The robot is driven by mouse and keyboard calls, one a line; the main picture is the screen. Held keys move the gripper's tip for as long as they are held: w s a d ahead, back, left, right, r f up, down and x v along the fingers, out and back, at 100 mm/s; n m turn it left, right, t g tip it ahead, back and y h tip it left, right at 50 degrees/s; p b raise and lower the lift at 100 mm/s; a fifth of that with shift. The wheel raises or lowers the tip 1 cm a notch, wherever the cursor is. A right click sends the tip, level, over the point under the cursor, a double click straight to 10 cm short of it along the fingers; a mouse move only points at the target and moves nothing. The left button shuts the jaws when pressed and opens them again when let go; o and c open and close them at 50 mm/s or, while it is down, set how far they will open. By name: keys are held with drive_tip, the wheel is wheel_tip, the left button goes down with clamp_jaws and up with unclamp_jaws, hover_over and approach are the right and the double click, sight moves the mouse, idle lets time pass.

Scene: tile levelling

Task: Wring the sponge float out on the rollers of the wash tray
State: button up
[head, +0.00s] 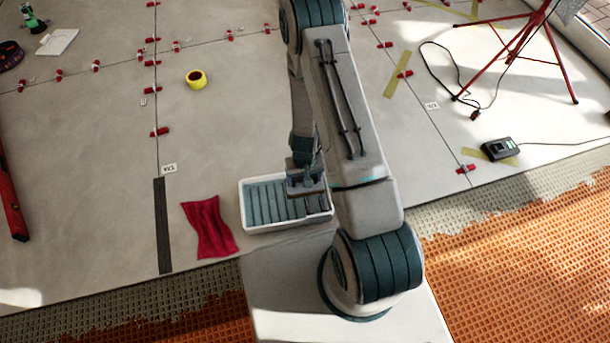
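The wash tray (243,213) is a white rectangular tub with a row of grey-blue rollers (266,204) across it. It stands on the tiles at the middle of the head view, left of my arm. My gripper (305,184) points down over the right half of the tray. A flat, dark piece with a brownish lower edge (306,194) shows right under my gripper; it may be the sponge float. I cannot tell whether it touches the rollers. My fingers are too small and shaded to show whether they are shut on it.
A red cloth (209,227) and a dark strip (162,225) lie left of the tray. A yellow tape roll (196,79) and several red levelling clips stand farther back. A red tripod (510,45) and a cabled black box (497,149) are at right. Orange matting (530,255) borders the tiles.

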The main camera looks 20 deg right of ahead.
drive_tip(key=shift+f, duration=0.65)
drive_tip(key=shift+f+b, duration=0.6)
drive_tip(key=shift+b, duration=0.1)
